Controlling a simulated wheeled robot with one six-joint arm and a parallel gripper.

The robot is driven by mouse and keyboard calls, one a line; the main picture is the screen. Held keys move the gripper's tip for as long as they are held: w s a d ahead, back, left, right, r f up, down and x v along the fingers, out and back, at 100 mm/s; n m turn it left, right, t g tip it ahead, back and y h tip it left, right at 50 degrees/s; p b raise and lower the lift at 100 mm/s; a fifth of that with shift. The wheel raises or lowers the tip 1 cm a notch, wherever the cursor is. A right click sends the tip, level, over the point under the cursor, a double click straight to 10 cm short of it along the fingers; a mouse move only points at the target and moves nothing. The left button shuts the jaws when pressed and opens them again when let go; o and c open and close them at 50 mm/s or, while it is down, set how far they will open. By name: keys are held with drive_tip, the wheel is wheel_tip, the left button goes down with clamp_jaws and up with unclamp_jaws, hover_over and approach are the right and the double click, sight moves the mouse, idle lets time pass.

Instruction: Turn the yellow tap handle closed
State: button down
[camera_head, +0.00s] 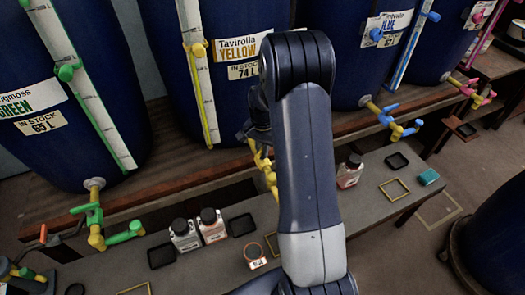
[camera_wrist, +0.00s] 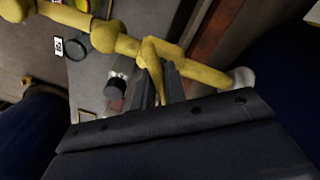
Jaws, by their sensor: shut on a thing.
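The yellow tap (camera_head: 268,176) is below the vat labelled Tavirolla YELLOW (camera_head: 238,58), partly hidden by my arm in the head view. In the wrist view the yellow tap body (camera_wrist: 190,68) runs across the top of the picture. Its yellow handle (camera_wrist: 151,62) points down from the body, between the dark fingers of my gripper (camera_wrist: 154,88). My gripper is shut on this handle. In the head view my gripper is mostly hidden behind my arm, just above the tap.
The green tap (camera_head: 95,218) is on the left and the blue tap (camera_head: 392,122) on the right.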

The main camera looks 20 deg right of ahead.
drive_tip(key=m, duration=0.3)
drive_tip(key=shift+m+b, duration=0.3)
drive_tip(key=shift+b, duration=0.05)
drive_tip(key=shift+m, duration=1.9)
drive_tip(key=shift+b, duration=0.3)
drive_tip(key=c, duration=1.4)
unclamp_jaws()
drive_tip(key=shift+c, duration=0.2)
wheel_tip(320, 180, up, 11)
drive_tip(key=shift+f, duration=0.15)
